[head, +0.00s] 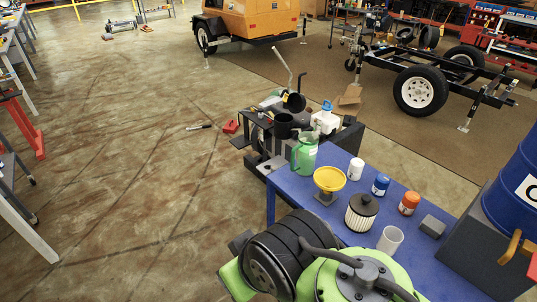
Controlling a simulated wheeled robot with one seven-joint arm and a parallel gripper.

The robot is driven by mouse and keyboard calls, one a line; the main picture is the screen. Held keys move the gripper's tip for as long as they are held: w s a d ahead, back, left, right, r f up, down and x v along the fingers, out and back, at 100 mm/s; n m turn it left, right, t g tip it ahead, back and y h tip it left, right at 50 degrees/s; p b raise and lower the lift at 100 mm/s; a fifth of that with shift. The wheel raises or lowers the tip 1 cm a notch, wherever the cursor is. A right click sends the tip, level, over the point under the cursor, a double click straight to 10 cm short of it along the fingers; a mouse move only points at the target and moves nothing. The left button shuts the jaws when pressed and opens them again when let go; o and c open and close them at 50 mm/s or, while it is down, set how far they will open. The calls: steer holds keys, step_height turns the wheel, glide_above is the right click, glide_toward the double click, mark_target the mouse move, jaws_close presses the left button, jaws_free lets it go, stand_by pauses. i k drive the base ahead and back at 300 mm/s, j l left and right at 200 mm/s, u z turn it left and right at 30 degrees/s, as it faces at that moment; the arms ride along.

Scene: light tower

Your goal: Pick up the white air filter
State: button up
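A white pleated filter with a black top (360,216) stands upright on the blue table (338,159), at the lower middle right of the head view. It looks like the air filter. A smaller plain white cylinder (356,168) stands behind it. My green and black arm links fill the bottom middle of the view, just in front of the table. My gripper cannot be made out in this view, so its opening and its distance from the filter do not show.
Close around the filter stand a yellow dish (329,179), a blue-and-white can (380,185), an orange-and-white can (409,203), a clear cup (390,240) and a grey block (432,226). A green jug (304,153) and a blue drum (512,195) stand farther out. Open floor lies left.

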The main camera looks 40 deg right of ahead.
mark_target(362, 209)
steer(key=z, duration=2.2)
steer(key=i+j+u, duration=0.1)
steer(key=j, duration=0.2)
steer(key=i+j+u, duration=0.1)
steer(key=j, duration=0.2)
steer(key=i+j+u, duration=0.15)
steer(key=i+j, duration=0.05)
steer(key=j, duration=0.05)
